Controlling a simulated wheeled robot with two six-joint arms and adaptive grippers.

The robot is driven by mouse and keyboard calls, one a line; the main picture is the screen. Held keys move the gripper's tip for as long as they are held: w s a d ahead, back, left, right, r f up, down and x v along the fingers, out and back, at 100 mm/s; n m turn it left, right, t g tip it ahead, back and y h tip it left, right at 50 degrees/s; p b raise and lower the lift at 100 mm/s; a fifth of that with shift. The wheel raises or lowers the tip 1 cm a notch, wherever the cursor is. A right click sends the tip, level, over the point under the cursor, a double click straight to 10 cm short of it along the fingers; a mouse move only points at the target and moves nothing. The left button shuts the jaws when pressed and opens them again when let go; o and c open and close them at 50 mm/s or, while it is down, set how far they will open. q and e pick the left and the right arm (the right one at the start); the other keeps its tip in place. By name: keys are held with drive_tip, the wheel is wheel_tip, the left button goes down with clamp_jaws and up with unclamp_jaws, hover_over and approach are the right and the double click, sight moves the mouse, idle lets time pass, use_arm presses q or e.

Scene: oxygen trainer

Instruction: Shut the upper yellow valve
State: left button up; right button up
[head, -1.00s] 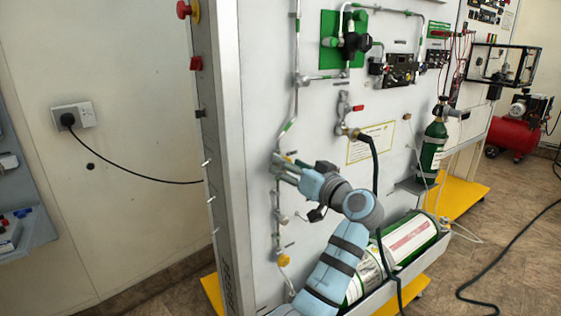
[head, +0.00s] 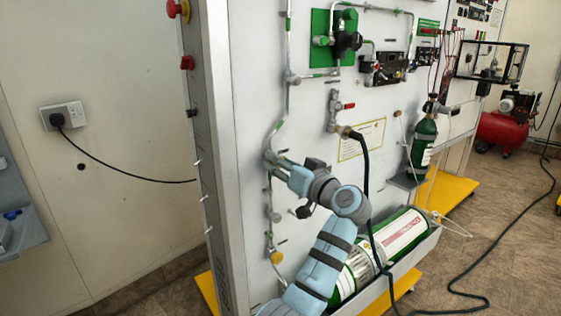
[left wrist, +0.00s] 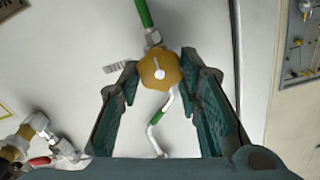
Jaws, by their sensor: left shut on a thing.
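The upper yellow valve (left wrist: 160,71) is a lobed round knob on the pale panel, seen face on in the left wrist view. A green-marked pipe runs into it from above, and a thin white pipe with a green band leaves below. My left gripper (head: 273,158) is at this valve, its two dark fingertips on either side of the knob and shut on it. In the head view the gripper mostly hides this valve. A lower yellow valve (head: 277,257) sits further down the same pipe line, clear of the gripper. My right gripper is not in view.
A red-handled valve (head: 348,105) with a black hose is right of the gripper. The panel's grey metal edge post (head: 206,150) stands close to the left.

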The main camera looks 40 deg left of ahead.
use_arm(q)
drive_tip(key=shift+s+f+m+p, duration=0.1)
drive_tip(key=shift+f+m+p, duration=0.05)
drive_tip(key=shift+m+p, duration=4.8)
drive_tip(key=shift+f+m+p, duration=0.15)
drive_tip(key=shift+m+p, duration=2.95)
drive_tip(key=shift+m, duration=3.7)
drive_tip(key=shift+s+f+m+p, duration=0.1)
drive_tip(key=shift+f+m+p, duration=0.05)
drive_tip(key=shift+m+p, duration=4.8)
drive_tip(key=shift+m+b, duration=0.95)
drive_tip(key=shift+m, duration=0.15)
drive_tip(key=o, duration=1.1)
